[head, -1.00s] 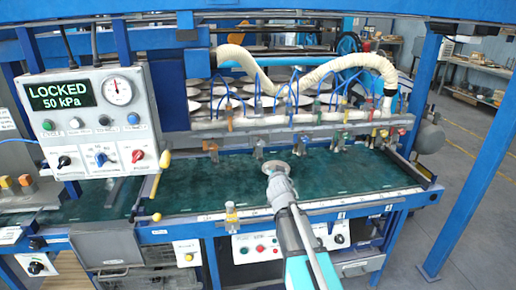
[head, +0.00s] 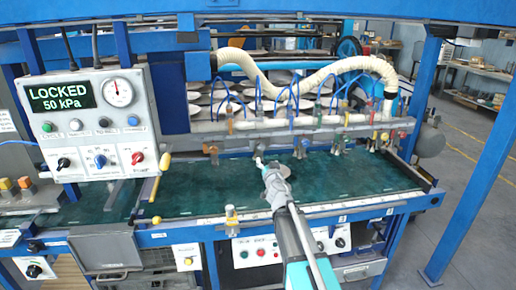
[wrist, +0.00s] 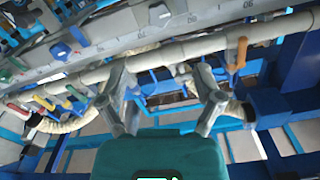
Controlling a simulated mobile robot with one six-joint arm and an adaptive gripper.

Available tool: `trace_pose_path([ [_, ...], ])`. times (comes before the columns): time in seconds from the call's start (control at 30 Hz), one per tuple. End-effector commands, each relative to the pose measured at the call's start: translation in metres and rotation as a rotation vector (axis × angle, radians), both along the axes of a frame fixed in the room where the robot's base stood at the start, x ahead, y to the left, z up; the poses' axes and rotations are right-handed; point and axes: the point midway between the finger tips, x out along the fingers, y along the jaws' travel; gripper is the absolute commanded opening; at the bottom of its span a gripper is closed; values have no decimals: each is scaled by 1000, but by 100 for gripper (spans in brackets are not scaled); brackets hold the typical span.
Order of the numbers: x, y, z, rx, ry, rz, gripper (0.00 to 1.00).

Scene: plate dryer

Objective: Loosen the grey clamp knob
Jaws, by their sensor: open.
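My gripper (head: 264,168) is open, at the front of the clamp rail above the green belt. In the wrist view its two fingers (wrist: 160,82) are spread, with a clear gap between them. A small pale grey fitting on the pipe (wrist: 182,69) shows beyond that gap; it looks like the grey clamp knob, but it is too small to be sure. No contact with the fingers is visible. Other clamp knobs line the rail, including an orange one (wrist: 238,52) to the right and a blue one (wrist: 60,48) to the left.
The control box (head: 90,122) at the left reads LOCKED, 50 kPa. A round pale disc (head: 284,169) lies by my gripper over the green belt (head: 340,180). A cream hose (head: 310,65) and thin blue tubes hang above the rail. A blue post (head: 480,170) stands at the right.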

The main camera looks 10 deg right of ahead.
Motion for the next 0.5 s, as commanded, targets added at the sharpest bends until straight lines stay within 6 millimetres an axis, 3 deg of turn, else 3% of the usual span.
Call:
trace_pose_path([
  [0.27, 28, 0, 0, -1, 1, -1, 84],
  [0.5, 66, -1, 0, -1, 2, 0, 84],
])
